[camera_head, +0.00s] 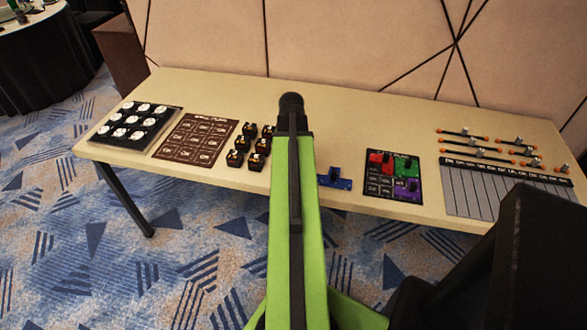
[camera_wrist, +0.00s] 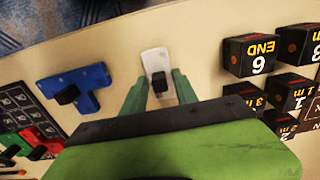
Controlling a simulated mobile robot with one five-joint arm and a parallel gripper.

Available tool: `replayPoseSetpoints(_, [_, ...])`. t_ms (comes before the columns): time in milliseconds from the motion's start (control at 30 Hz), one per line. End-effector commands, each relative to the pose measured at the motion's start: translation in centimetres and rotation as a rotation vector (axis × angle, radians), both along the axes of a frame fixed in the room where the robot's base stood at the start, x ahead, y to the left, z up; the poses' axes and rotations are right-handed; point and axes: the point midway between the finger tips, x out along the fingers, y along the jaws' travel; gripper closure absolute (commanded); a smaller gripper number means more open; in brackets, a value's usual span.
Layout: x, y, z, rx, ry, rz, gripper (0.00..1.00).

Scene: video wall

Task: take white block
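The white block (camera_wrist: 155,59) is a small flat white piece with a dark knob, lying on the table in the wrist view. My gripper (camera_wrist: 158,84) is open, with its two green fingers spread. The fingertips are on either side of the dark knob, with a gap to each finger. I cannot tell how high the fingertips are above the table. In the head view my green arm covers this part of the table, so the white block and the fingertips are hidden there.
A blue block (camera_head: 334,179) lies right of my arm, beside a board with red, green and purple blocks (camera_head: 393,176). Several black cubes (camera_head: 249,146) stand left of it. Farther left are a brown board (camera_head: 196,139) and a black tray (camera_head: 160,130). Sliders and a grey board (camera_head: 500,194) are right.

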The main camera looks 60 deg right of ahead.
Motion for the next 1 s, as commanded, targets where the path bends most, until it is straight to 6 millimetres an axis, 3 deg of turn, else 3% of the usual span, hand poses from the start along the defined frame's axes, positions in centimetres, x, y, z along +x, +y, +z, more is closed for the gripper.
replayPoseSetpoints(33, [0.0,0.0,0.0,0.000,0.000,0.000,0.77])
replayPoseSetpoints(200, [0.0,0.0,0.0,0.000,0.000,0.001,1.00])
replayPoseSetpoints(667, [0.0,0.0,0.5,0.000,0.000,0.001,1.00])
replayPoseSetpoints(1000, [-0.4,-0.1,5.3,0.000,0.000,-0.001,1.00])
